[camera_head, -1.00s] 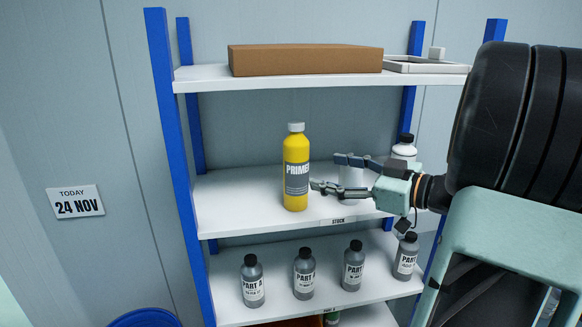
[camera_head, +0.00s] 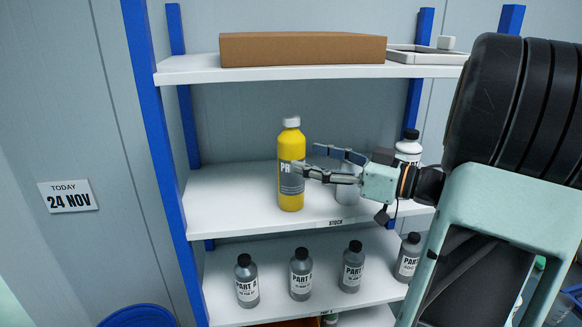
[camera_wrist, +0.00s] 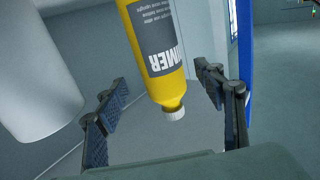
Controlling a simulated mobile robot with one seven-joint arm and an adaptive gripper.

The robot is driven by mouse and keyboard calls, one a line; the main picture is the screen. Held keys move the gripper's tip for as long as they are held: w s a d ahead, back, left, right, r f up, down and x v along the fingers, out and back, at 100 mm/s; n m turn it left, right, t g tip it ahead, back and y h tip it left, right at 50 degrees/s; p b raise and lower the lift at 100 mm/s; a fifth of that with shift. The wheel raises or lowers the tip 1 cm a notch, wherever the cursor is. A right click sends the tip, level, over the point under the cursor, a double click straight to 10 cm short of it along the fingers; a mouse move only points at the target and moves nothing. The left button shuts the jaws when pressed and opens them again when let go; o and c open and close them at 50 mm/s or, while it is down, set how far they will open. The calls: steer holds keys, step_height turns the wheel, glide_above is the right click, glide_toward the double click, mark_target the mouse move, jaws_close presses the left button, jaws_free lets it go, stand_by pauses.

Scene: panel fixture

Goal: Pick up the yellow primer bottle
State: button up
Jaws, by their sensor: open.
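The yellow primer bottle (camera_head: 290,185) stands upright on the middle shelf (camera_head: 235,205), with a white cap and a grey label. It also shows upside down in the wrist view (camera_wrist: 157,60), between the two fingers in the picture. My gripper (camera_head: 307,160) is open and empty, just right of the bottle, with its fingers pointing left toward it. The nearer fingertip overlaps the bottle's label in the head view. I cannot tell whether a finger touches the bottle.
A pale cylinder (camera_head: 347,191) stands close behind and below my gripper; it looms at left in the wrist view (camera_wrist: 35,75). Grey bottles (camera_head: 301,275) line the lower shelf. A cardboard box (camera_head: 300,49) lies on the top shelf.

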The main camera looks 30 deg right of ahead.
mark_target(304, 157)
steer(key=p+x, duration=0.1)
steer(key=x, duration=0.4)
steer(key=shift+w+a+f, duration=0.1)
steer(key=shift+a+f, duration=0.05)
steer(key=c, duration=1.5)
steer(key=shift+c, duration=0.2)
